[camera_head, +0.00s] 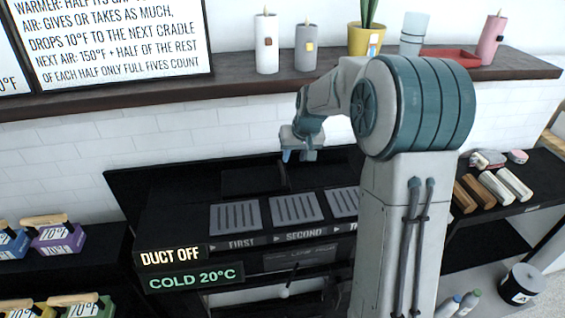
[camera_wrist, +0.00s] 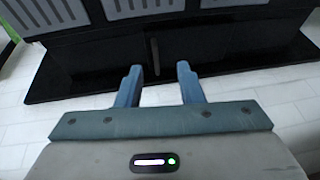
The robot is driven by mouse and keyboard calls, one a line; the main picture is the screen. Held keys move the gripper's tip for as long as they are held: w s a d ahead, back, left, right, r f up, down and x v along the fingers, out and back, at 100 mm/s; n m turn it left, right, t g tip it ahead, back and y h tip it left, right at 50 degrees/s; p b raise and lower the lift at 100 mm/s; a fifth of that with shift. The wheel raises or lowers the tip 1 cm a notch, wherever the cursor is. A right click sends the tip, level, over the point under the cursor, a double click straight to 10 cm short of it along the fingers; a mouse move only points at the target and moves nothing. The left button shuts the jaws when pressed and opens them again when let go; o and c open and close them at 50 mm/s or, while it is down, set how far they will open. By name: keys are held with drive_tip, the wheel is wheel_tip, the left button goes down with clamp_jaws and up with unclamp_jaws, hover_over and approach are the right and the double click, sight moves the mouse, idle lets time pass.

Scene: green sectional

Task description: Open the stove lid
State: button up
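The black stove (camera_head: 170,215) stands against the wall. Its top has grey slatted grates (camera_head: 297,208) in a row, with FIRST and SECOND labels in front. A flat black panel (camera_head: 135,185) lies behind the grates; I cannot tell for certain which part is the lid. My gripper (camera_head: 298,155) is above the rear of the stove. In the wrist view my gripper (camera_wrist: 158,76) is open, its two blue fingers apart. A dark upright bar (camera_wrist: 155,57) shows just beyond and between the fingertips, apparently not gripped. My arm hides the stove's right part.
A shelf (camera_head: 250,88) above the stove holds candles (camera_head: 266,45), a yellow plant pot (camera_head: 366,40) and a red tray (camera_head: 450,57). Signs (camera_head: 190,257) read DUCT OFF and COLD 20°C. Weighted blocks (camera_head: 60,238) sit left; wooden bars (camera_head: 482,190) lie right.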

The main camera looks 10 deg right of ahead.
drive_tip(key=p, duration=0.1)
approach(283, 172)
drive_tip(key=shift+t+y, duration=0.3)
drive_tip(key=shift+y, duration=0.1)
drive_tip(key=p+x, duration=0.1)
drive_tip(key=x, duration=0.1)
drive_tip(key=p+x, duration=0.1)
drive_tip(key=x, duration=0.2)
drive_tip(key=p+x, duration=0.1)
drive_tip(key=x, duration=0.1)
drive_tip(key=shift+d+f, duration=0.3)
drive_tip(key=shift+f, duration=0.25)
clamp_jaws()
